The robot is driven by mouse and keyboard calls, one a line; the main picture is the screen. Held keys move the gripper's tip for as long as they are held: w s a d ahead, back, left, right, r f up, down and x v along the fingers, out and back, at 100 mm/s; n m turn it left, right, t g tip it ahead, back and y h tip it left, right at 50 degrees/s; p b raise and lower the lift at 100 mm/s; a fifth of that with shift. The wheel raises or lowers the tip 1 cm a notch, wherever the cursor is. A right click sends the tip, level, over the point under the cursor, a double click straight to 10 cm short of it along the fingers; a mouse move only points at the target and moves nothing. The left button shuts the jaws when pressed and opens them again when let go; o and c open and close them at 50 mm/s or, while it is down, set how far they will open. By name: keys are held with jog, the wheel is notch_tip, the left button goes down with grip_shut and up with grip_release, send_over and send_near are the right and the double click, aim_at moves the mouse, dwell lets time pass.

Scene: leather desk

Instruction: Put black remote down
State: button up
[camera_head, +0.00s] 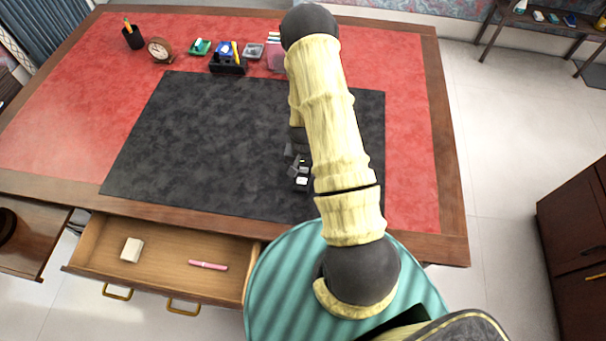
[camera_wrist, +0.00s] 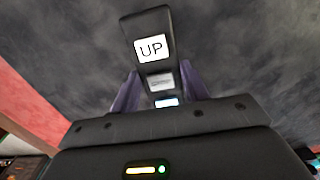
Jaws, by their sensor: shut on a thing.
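The black remote (camera_wrist: 145,20) shows in the wrist view, with a white label reading "UP" and smaller light patches below it. My gripper (camera_wrist: 155,95) has its purple-grey fingers on both sides of the remote and is shut on it. In the head view, the remote (camera_head: 302,182) is a small dark shape with light patches beside my arm, over the black desk mat (camera_head: 200,140). My gripper (camera_head: 297,165) is mostly hidden behind the arm there. I cannot tell whether the remote touches the mat.
The mat's left and middle are clear. A pen cup (camera_head: 133,38), a clock (camera_head: 159,50) and a black organizer (camera_head: 228,66) stand along the back of the red desk (camera_head: 60,125). An open drawer (camera_head: 165,262) at the front holds a white block (camera_head: 132,249) and a pink pen (camera_head: 208,265).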

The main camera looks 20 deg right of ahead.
jog(key=shift+f, duration=0.1)
jog(key=shift+f+p, duration=0.65)
jog(key=shift+f, duration=1.35)
jog(key=shift+f, duration=0.15)
jog(key=o, duration=1.1)
jog(key=shift+c, duration=0.2)
notch_tip(320, 180, up, 12)
jog(key=b, duration=0.3)
jog(key=shift+b, duration=0.3)
